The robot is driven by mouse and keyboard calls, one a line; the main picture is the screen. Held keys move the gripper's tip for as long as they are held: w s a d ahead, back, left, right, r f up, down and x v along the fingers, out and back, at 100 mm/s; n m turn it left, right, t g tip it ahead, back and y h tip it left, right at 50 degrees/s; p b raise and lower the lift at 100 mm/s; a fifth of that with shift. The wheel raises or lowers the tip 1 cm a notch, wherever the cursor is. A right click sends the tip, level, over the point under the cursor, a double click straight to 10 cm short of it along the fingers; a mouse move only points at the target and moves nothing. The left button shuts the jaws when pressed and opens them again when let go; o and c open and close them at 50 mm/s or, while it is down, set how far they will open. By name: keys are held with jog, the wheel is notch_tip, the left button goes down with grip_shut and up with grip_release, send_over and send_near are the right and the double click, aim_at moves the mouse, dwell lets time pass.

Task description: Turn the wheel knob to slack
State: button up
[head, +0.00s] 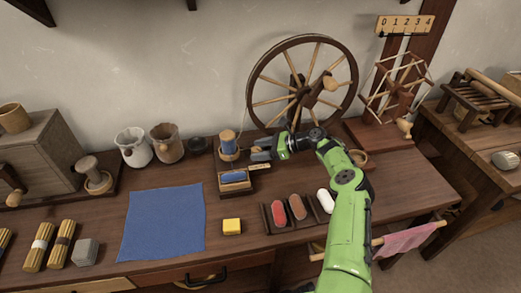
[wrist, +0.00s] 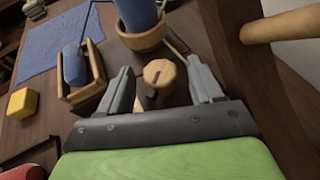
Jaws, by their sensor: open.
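A small round wooden knob (wrist: 158,73) with a dark mark on its top sits between the fingers of my gripper (wrist: 161,85) in the wrist view. The fingers are open, one on each side of it; I cannot tell whether they touch it. In the head view my gripper (head: 255,149) reaches in at the foot of the large spoked spinning wheel (head: 258,71) and hides the knob. A small pale label plate (head: 260,167) lies just in front of it; its writing is too small to read.
Left of my gripper stand a blue spool in a wooden cup (head: 228,150) and a wooden box with a blue piece (head: 235,181). A yellow block (head: 232,227) and a tray of coloured pieces (head: 268,222) lie in front. A blue cloth (head: 163,222) lies left.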

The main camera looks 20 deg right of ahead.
jog(key=p+v, duration=0.3)
jog(key=v, duration=1.2)
jog(key=shift+s+d+r+p, duration=0.2)
jog(key=shift+d+p, duration=0.05)
jog(key=shift+p, duration=0.1)
